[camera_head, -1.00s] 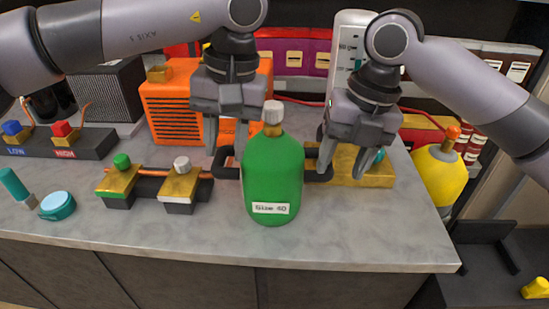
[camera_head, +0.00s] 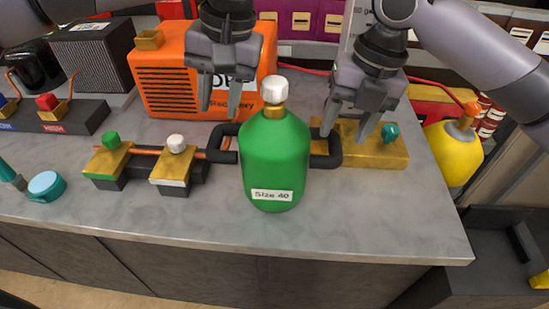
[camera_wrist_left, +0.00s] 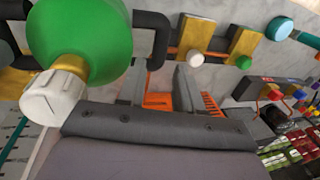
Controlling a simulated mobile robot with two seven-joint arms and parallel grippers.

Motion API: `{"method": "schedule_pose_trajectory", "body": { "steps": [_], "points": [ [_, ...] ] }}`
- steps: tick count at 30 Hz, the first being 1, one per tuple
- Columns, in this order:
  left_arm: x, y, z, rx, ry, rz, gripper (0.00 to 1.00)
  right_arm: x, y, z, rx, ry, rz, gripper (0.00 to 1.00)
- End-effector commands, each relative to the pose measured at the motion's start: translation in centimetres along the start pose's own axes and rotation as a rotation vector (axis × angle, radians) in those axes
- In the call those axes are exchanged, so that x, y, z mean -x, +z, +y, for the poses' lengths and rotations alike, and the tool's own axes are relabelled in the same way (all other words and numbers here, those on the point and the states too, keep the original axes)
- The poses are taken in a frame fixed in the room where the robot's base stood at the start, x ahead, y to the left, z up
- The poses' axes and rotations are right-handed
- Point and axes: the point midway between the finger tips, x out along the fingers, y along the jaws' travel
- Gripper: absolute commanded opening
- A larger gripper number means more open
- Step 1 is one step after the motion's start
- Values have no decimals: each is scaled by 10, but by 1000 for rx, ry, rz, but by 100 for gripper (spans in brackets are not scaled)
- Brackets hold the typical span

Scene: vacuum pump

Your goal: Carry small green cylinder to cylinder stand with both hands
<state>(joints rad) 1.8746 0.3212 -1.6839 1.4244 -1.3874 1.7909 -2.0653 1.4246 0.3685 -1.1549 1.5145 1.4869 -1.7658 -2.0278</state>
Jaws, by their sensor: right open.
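The green cylinder (camera_head: 275,160), labelled "Size 40", stands upright on the grey counter, with a white cap and brass neck. A black handle sticks out on each side: the left handle (camera_head: 222,146) and the right handle (camera_head: 330,150). My left gripper (camera_head: 220,106) is open and empty, just above and behind the left handle. In the left wrist view, its fingers (camera_wrist_left: 158,85) are apart near the handle, with nothing between them. My right gripper (camera_head: 345,133) is open just above the right handle, its fingers in front of a brass block. I cannot make out a cylinder stand for certain.
An orange recovery machine (camera_head: 180,80) stands behind on the left. A valve manifold (camera_head: 150,165) sits left of the cylinder, and a brass block (camera_head: 375,152) with a teal knob at right. A yellow cylinder (camera_head: 453,155) stands beyond the counter's right end. The front counter is clear.

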Motion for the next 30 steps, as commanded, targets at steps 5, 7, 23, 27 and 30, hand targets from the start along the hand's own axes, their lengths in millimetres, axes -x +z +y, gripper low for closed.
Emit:
{"method": "schedule_pose_trajectory", "body": {
  "steps": [5, 7, 23, 27, 30],
  "points": [
    [-37, 1, 0, -1, -1, -3, 35, -22, 0, 0, 0, -1, 2, 52],
    [-50, 1, 0, -1, -1, -4, 35, -29, 0, 0, 0, 0, 1, 52],
    [-96, 0, 0, 0, 1, 0, 35, -57, 0, 0, 0, 0, 0, 52],
    [-95, 0, 0, 0, 0, 0, 35, -57, 0, 0, 0, 0, 0, 52],
    [-95, 0, 0, 0, 0, 0, 19, -57, 0, 0, 0, 0, 0, 36]
  ]
}}
